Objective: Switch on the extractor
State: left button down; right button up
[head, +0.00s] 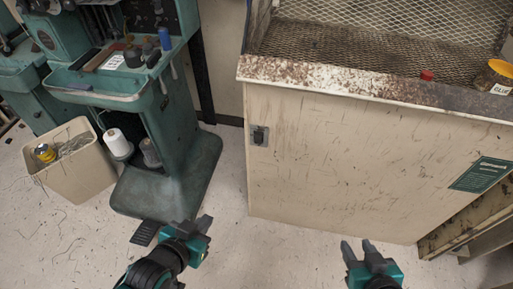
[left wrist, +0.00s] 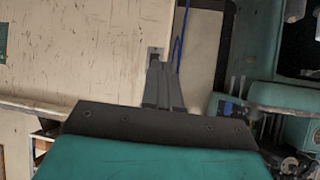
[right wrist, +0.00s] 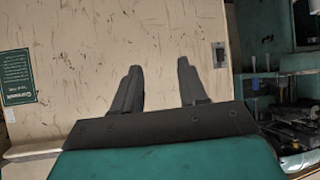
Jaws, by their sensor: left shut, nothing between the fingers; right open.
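The extractor is the cream cabinet (head: 330,160) with a mesh top, scratched and worn. A small grey switch (head: 259,135) is mounted near the upper left of its front panel. The switch also shows in the right wrist view (right wrist: 219,54), to the right of the fingers, and in the left wrist view (left wrist: 155,55), just beyond the fingertips and partly hidden by them. My left gripper (head: 205,222) is shut and empty, low in front of the teal machine and short of the switch. My right gripper (head: 358,247) is open and empty, in front of the cabinet panel.
A teal stitching machine (head: 190,165) with thread cones stands left of the cabinet, its pedal (head: 146,232) on the floor. A cream bin (head: 80,178) stands further left. A glue jar (head: 497,78) and a red cap (head: 426,75) sit on the cabinet's rim. Floor between is clear.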

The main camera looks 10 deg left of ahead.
pick_arm(q)
jog(key=w+d+f+n+t+b, duration=0.3)
jog(key=w+n+b, duration=0.3)
jog(key=w+n, duration=0.2)
jog(key=w+d+f+n+t+y+b, duration=0.1)
jog(key=w+n+b, duration=0.5)
jog(key=n, duration=0.6)
notch_tip(320, 180, down, 2)
jog(key=shift+w+d+f+t, duration=0.1)
jog(key=shift+w+d+t, duration=0.9)
jog(key=shift+w, duration=0.25)
pick_arm(e)
notch_tip(320, 180, down, 7)
jog(key=w+a+y, duration=0.1)
jog(key=a, duration=0.1)
jog(key=shift+w+a+f, duration=0.2)
jog(key=shift+w+a, duration=0.2)
jog(key=shift+f, duration=0.1)
